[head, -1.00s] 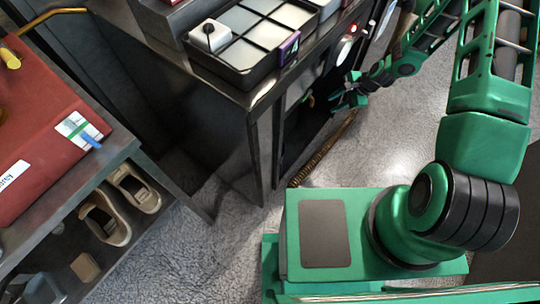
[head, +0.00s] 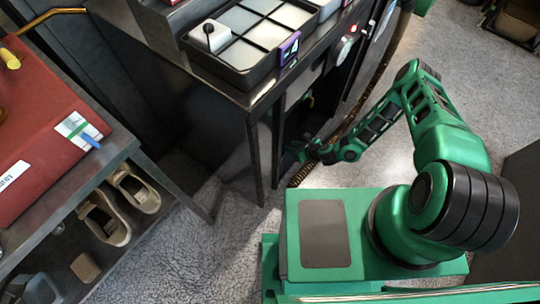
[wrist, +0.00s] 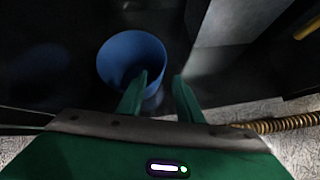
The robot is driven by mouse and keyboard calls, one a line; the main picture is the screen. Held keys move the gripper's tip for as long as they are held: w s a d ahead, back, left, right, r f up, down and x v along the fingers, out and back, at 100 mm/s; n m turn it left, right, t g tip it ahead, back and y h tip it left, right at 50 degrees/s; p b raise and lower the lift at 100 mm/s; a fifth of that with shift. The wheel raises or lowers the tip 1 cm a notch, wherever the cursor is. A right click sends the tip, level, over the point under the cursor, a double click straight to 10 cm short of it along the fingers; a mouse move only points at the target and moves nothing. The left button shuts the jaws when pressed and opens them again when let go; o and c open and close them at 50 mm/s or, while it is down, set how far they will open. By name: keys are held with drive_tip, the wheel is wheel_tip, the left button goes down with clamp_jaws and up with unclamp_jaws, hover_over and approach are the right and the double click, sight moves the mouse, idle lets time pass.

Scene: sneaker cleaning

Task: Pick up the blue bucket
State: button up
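The blue bucket (wrist: 116,54) shows in the wrist view, standing in a dark space with its open mouth facing me. My gripper (wrist: 161,76) is open, with its two green fingers spread apart. The left finger overlaps the bucket's right side in the picture, and the right finger is to the right of the bucket. Nothing shows between the fingers, and I cannot tell whether the left finger touches the bucket. In the head view, my gripper (head: 304,152) reaches into the dark opening under the counter. The bucket cannot be made out there.
A dark counter (head: 232,92) with a black tray (head: 247,80) is above the opening, and its leg (head: 255,160) stands left of my gripper. A ribbed hose (wrist: 285,123) lies on the floor at the right. A shelf with shoes (head: 105,218) is at the left.

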sight(280, 144)
drive_tip(key=shift+x, duration=5.5)
drive_tip(key=shift+w+d, duration=0.1)
drive_tip(key=shift+w, duration=0.05)
drive_tip(key=shift+c, duration=0.6)
drive_tip(key=shift+r, duration=0.1)
clamp_jaws()
